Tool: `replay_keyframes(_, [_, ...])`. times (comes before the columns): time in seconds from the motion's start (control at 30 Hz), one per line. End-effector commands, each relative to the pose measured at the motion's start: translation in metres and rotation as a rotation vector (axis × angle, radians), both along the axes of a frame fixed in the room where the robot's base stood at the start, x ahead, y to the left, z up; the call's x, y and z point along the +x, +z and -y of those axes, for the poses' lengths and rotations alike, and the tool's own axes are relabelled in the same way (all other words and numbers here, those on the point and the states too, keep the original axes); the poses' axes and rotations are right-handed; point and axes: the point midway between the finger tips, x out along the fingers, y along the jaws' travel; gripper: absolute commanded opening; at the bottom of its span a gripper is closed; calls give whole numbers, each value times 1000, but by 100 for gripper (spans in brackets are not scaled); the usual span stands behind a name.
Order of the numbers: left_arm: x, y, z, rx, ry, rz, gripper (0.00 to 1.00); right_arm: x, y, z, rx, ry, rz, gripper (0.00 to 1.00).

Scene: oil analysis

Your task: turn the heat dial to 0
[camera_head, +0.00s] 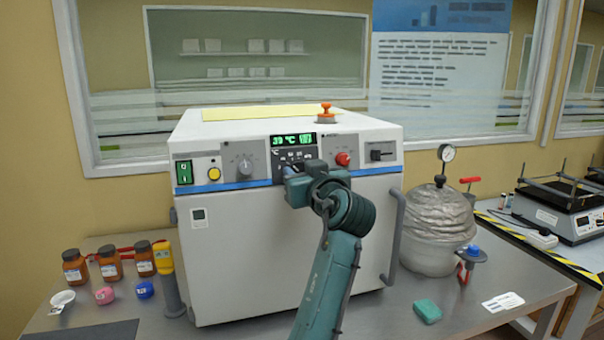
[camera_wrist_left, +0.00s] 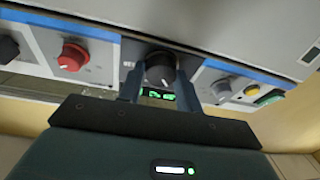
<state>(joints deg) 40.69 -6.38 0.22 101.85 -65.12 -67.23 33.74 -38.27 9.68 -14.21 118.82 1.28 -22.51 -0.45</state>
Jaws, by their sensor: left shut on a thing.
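The heating unit (camera_head: 260,240) is a large white box on the bench, with a control panel along its upper front. A black dial (camera_wrist_left: 160,68) sits in the panel's dark centre section, below the green-lit display (camera_head: 293,139), which seems to read 39 °C. My left gripper (camera_head: 288,169) reaches up to this dial from the front. In the left wrist view, its two fingers (camera_wrist_left: 157,82) are shut on the dial's sides. The gripper hides the dial in the head view, and its pointer and scale cannot be read. My right gripper is in neither view.
A grey knob (camera_head: 243,162) is left of the display and a red knob (camera_head: 343,159) right of it. Brown bottles (camera_head: 109,262) stand left of the unit. A foil-wrapped vessel (camera_head: 437,230) with a gauge stands right, beyond the unit's grey handle (camera_head: 394,240).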

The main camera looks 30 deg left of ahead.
Motion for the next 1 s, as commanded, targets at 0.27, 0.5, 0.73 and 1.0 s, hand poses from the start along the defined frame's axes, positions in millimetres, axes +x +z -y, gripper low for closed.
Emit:
replay_keyframes(0.27, [0,0,0,-1,1,0,12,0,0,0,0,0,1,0])
replay_keyframes(0.5, [0,-3,0,-35,12,41,12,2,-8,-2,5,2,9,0])
replay_keyframes(0.73, [0,-4,1,-126,40,147,12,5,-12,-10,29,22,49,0])
replay_keyframes(1.0, [1,-2,1,-243,80,283,12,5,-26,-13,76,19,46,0])
